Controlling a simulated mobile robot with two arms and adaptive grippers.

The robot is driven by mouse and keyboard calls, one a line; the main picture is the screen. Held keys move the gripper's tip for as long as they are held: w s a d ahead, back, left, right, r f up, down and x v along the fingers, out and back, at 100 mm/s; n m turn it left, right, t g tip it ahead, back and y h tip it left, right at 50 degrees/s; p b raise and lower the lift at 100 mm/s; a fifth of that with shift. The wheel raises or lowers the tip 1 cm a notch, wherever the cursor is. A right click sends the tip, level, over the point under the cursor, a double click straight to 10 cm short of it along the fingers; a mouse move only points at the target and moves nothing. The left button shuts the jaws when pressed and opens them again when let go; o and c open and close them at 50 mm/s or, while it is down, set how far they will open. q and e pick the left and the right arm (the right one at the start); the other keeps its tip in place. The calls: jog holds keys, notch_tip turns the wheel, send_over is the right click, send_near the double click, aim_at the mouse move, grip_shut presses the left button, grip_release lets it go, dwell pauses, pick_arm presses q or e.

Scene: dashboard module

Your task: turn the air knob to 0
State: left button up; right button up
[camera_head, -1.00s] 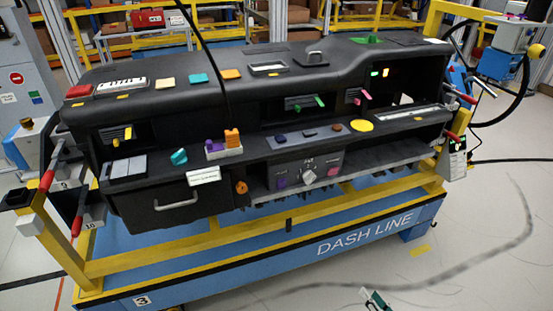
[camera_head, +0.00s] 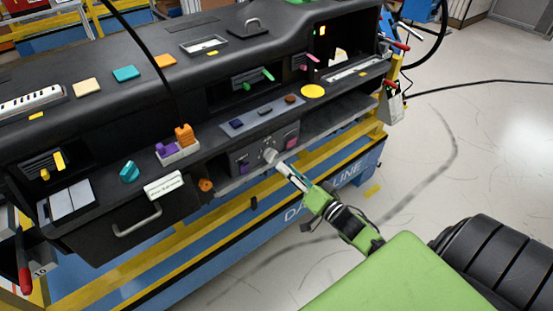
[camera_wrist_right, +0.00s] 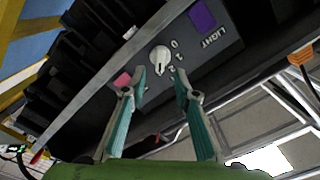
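The air knob (camera_head: 269,155) is a pale round dial on the dark lower panel of the dashboard. In the right wrist view the knob (camera_wrist_right: 160,56) shows a ridge pointing down the picture, on the side of the printed 2; the marks 0, 1 and 2 run beside it. My right gripper (camera_head: 281,168) reaches the panel from the lower right. In the right wrist view its teal fingers (camera_wrist_right: 160,82) are apart and empty, with the knob just beyond the gap between their tips. I see no contact. My left gripper is not in view.
A pink button (camera_wrist_right: 122,79) and a purple button (camera_wrist_right: 202,16), near the word LIGHT, flank the knob. A panel ledge (camera_head: 345,117) lies to the right. A drawer with a handle (camera_head: 137,220) is at left. Open floor (camera_head: 440,170) lies right of the stand.

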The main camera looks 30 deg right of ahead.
aim_at(274, 158)
jog(key=w, duration=0.6)
jog(key=shift+a, duration=0.25)
jog(key=shift+s, duration=0.1)
grip_shut()
